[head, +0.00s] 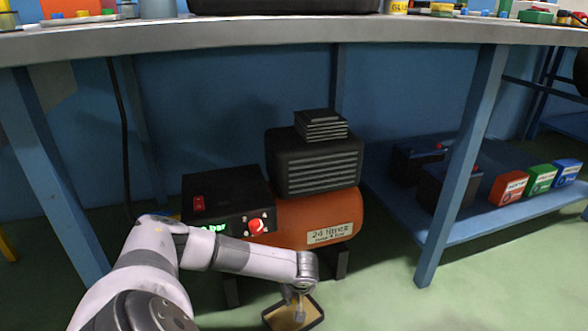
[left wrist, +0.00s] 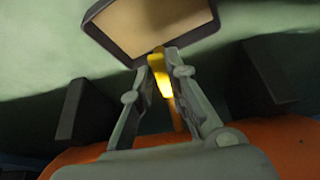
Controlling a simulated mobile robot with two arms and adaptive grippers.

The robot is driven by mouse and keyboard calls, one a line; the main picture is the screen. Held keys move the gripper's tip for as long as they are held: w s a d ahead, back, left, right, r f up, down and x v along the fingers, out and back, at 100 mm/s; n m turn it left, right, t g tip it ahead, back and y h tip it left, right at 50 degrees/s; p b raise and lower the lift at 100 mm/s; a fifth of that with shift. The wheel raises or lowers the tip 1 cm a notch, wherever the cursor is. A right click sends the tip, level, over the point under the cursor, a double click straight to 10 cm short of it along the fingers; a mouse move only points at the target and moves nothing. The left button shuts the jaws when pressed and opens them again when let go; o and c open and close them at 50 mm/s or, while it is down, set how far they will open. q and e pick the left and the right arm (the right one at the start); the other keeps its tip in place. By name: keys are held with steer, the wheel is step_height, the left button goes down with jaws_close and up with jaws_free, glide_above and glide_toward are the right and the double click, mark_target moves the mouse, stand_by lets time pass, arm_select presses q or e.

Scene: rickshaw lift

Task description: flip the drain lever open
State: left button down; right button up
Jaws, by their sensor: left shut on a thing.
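The drain lever (left wrist: 161,75) is yellow and shows in the left wrist view between the fingers of my left gripper (left wrist: 160,72). That gripper is shut on the lever. In the head view my left gripper (head: 299,299) is low under the orange compressor tank (head: 330,219), just above a shallow tray (head: 318,322). The lever is hidden behind my gripper there. The tank also fills the bottom of the left wrist view (left wrist: 290,140). My right gripper is not in view.
The compressor stands on the green floor beneath a workbench (head: 400,33). A blue bench leg (head: 462,165) stands to its right, with a low shelf (head: 480,222) holding batteries and coloured boxes. A black control box (head: 228,193) with a red knob is at left.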

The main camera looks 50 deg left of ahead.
arm_select(q)
steer(key=c, duration=1.6)
jaws_free()
steer(key=shift+o, duration=0.2)
steer(key=v, duration=1.2)
steer(key=shift+s+d+f, duration=0.1)
